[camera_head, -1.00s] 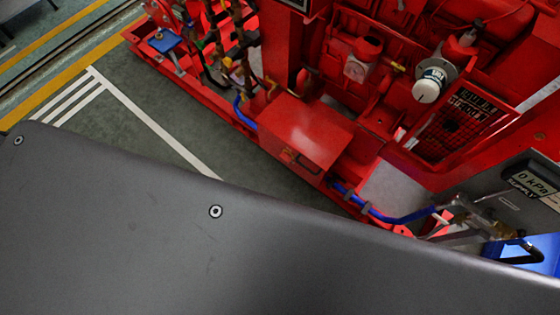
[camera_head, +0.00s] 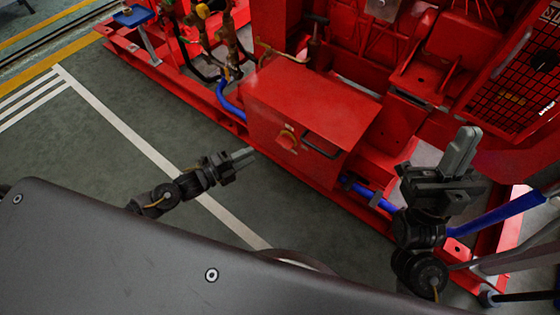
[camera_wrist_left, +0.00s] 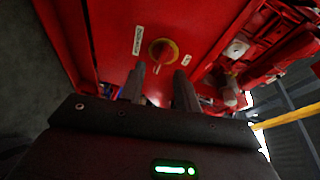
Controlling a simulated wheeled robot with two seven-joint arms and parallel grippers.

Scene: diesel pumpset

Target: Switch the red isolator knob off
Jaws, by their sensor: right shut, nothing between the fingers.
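The red isolator knob (camera_head: 288,138) sits on a yellow plate on the front face of a red box (camera_head: 310,105). In the left wrist view the knob (camera_wrist_left: 162,51) shows beyond and between the fingertips, with small labels beside it. My left gripper (camera_head: 246,156) is to the left of the knob and apart from it, pointing towards the box. Its fingers (camera_wrist_left: 160,88) stand apart with nothing between them. My right gripper (camera_head: 466,145) is shut and empty, pointing up, to the right of the box.
A dark handle (camera_head: 321,146) is on the box face right of the knob. Blue hoses (camera_head: 370,196) run low along the red skid. A mesh guard (camera_head: 515,85) stands at the right. Green floor (camera_head: 90,150) with white lines is clear at the left.

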